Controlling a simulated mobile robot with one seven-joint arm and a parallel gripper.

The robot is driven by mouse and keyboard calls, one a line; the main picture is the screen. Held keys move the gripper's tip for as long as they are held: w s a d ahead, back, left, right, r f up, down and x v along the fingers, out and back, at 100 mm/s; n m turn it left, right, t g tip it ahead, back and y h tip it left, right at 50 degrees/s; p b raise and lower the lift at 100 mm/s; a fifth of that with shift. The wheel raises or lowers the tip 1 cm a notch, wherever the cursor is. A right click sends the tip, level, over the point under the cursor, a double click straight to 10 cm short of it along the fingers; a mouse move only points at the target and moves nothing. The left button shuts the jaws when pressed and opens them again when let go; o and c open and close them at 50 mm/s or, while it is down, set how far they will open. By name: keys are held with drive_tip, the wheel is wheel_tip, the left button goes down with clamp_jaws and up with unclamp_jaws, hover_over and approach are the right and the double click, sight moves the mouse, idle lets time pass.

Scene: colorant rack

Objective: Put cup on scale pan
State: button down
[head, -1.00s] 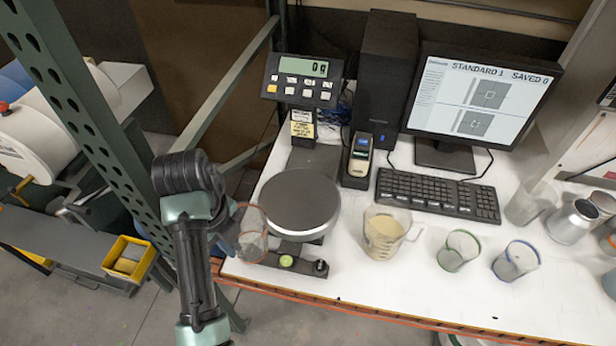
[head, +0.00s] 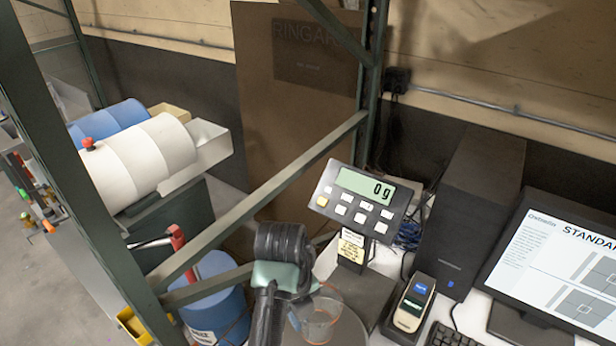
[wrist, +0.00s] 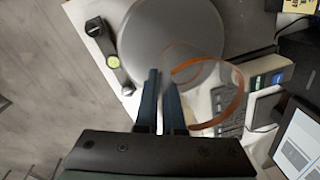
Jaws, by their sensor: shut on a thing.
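The cup (wrist: 207,100) is clear with an orange-red rim, tilted in the wrist view. My gripper (wrist: 162,88) has its two dark fingers close together at the cup's near wall, shut on it. In the head view the cup (head: 320,318) is beside my wrist and overlaps the scale pan (head: 348,328), a round grey disc cut off by the bottom edge. The pan (wrist: 160,35) lies beyond the fingertips in the wrist view, partly behind the cup. The scale display (head: 365,187) reads 0 g. I cannot tell the gap between cup and pan. My fingers are mostly hidden in the head view.
A handheld device in its dock (head: 410,305) and a black computer tower (head: 472,215) stand right of the scale. A monitor (head: 560,270) is farther right. A green rack beam (head: 265,212) runs left of the scale, with a blue drum (head: 215,305) below it.

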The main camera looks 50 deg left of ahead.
sight(318, 315)
drive_tip(key=shift+f+p, duration=0.75)
drive_tip(key=shift+f, duration=2.5)
drive_tip(key=shift+f, duration=0.1)
drive_tip(key=c, duration=1)
unclamp_jaws()
